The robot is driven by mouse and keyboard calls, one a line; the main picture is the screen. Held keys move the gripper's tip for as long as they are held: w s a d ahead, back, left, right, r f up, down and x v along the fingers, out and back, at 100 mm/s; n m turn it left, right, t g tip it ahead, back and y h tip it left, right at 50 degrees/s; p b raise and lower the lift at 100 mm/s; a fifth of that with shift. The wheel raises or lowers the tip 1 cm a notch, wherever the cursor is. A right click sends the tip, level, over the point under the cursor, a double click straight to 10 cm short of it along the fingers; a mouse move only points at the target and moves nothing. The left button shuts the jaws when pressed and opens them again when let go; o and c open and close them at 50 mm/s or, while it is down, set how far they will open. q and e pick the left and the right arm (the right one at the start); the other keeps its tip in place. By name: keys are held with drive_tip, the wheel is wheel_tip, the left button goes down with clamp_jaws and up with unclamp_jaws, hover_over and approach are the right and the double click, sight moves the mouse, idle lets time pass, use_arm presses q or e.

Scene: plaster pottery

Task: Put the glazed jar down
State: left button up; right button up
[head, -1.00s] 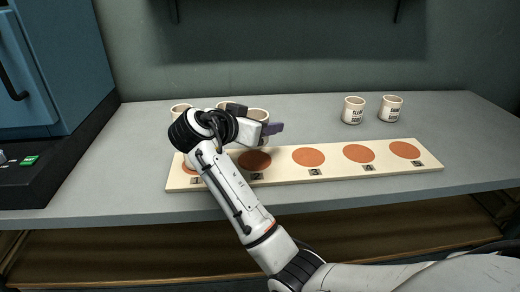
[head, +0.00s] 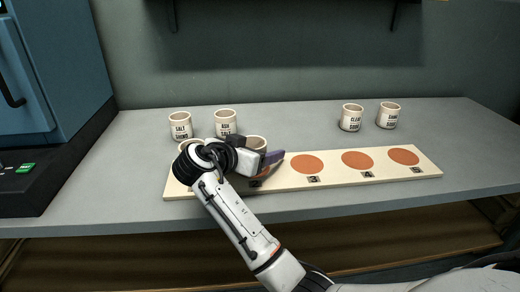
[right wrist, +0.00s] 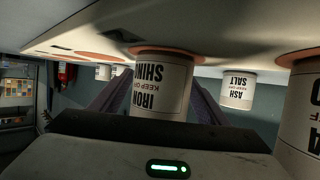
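The jar labelled IRON SHINO (right wrist: 160,85) is white with black lettering and sits between the fingers of my right gripper (right wrist: 160,105). In the head view the top of this jar (head: 257,142) shows between the right gripper's fingers (head: 254,151). The gripper looks shut on it. In the upside-down right wrist view its base meets an orange disc of the pale board (right wrist: 220,58); I cannot tell whether it touches or hovers just above. In the head view this is the second spot from the left, mostly hidden by my gripper. My left gripper is not in view.
Another jar (head: 190,143) stands at the board's left end, partly behind my arm. Two jars (head: 181,125) (head: 225,122) stand behind it, and two more (head: 352,117) (head: 388,115) at back right. The board's (head: 430,168) discs 3, 4 and 5 are empty. A blue cabinet (head: 60,70) stands left.

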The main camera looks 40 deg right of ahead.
drive_tip(key=shift+r, duration=0.15)
drive_tip(key=v, duration=1.2)
idle(1.2)
